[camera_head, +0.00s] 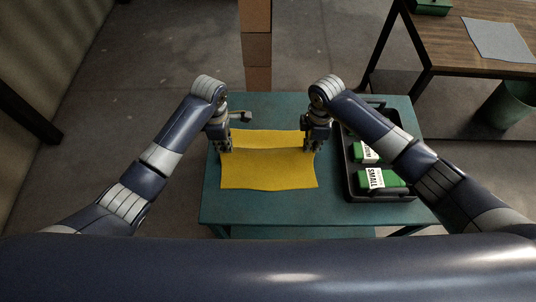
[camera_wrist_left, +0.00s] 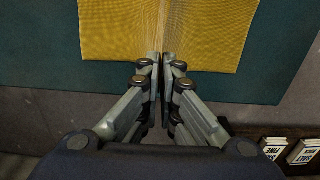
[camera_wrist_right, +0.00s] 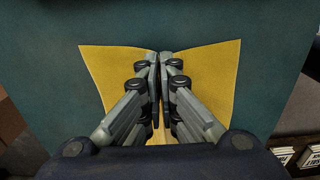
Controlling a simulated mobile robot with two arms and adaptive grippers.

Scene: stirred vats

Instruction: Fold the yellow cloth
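The yellow cloth (camera_head: 268,170) lies on the teal table, with a raised line running across it between my two grippers and a narrower strip beyond. My left gripper (camera_head: 226,148) points down at the cloth's left side. In the left wrist view its fingers (camera_wrist_left: 160,56) are together at the cloth's edge, and a ridge in the cloth (camera_wrist_left: 205,30) runs away from the fingertips. My right gripper (camera_head: 310,148) points down at the cloth's right side. In the right wrist view its fingers (camera_wrist_right: 158,56) are together, and the cloth (camera_wrist_right: 210,75) dips in at them. Both look shut on cloth.
The teal table (camera_head: 260,207) has bare room in front of the cloth. A black tray (camera_head: 346,180) with green-and-white boxes (camera_head: 378,180) stands close on the right. A wooden table (camera_head: 450,40) with a grey cloth (camera_head: 500,40) and a green bin (camera_head: 508,105) are at the far right.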

